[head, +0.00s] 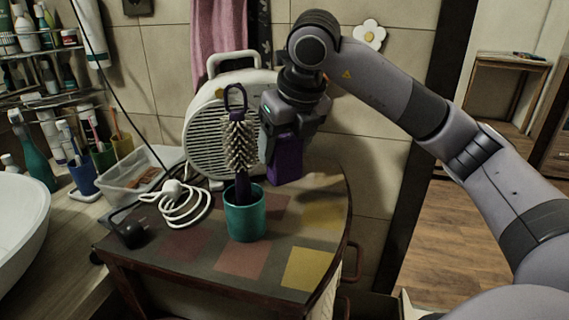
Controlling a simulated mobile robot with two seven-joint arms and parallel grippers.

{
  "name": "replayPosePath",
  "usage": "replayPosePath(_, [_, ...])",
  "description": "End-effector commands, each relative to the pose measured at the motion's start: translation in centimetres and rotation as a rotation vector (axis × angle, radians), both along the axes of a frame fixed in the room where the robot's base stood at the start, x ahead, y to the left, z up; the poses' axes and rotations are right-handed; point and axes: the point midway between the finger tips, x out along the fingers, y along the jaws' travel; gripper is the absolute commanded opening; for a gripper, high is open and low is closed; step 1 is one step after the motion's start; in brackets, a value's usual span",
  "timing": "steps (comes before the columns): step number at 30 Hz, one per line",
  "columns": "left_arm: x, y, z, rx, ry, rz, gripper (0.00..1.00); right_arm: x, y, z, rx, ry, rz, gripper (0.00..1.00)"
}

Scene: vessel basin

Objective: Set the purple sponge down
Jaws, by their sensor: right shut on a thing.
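The purple sponge (286,165) is a dark block held upright in my right gripper (286,138). The gripper points down and is shut on the sponge's upper part. The sponge hangs over the back right of the small table with coloured squares (190,270). Its lower end is at or just above the tabletop; I cannot tell whether it touches. My left gripper is not in view.
A white fan heater (205,125) is behind. A coiled white cable (187,204) lies left, near a clear tray (125,170). The table's front right is clear.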

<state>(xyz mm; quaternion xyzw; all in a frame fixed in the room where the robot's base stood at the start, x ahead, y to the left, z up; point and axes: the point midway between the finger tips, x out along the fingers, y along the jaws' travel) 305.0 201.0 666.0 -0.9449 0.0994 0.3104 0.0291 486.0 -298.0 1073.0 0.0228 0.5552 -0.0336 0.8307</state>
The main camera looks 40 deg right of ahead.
Motion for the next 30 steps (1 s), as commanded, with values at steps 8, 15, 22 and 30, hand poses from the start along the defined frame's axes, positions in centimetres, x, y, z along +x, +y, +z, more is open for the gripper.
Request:
replayPosePath(8, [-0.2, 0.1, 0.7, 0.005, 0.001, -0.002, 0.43, 0.0, 0.0, 8.6, 0.001, -0.005, 0.000, 0.32])
replayPosePath(15, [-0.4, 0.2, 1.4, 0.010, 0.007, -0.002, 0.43, 0.0, 0.0, 12.8, -0.001, -0.004, 0.001, 0.32])
replayPosePath(22, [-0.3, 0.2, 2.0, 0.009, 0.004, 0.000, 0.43, 0.0, 0.0, 14.6, 0.000, -0.001, 0.001, 0.32])
replayPosePath(30, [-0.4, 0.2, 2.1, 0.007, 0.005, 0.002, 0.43, 0.0, 0.1, 14.7, 0.000, 0.000, 0.014, 0.32])
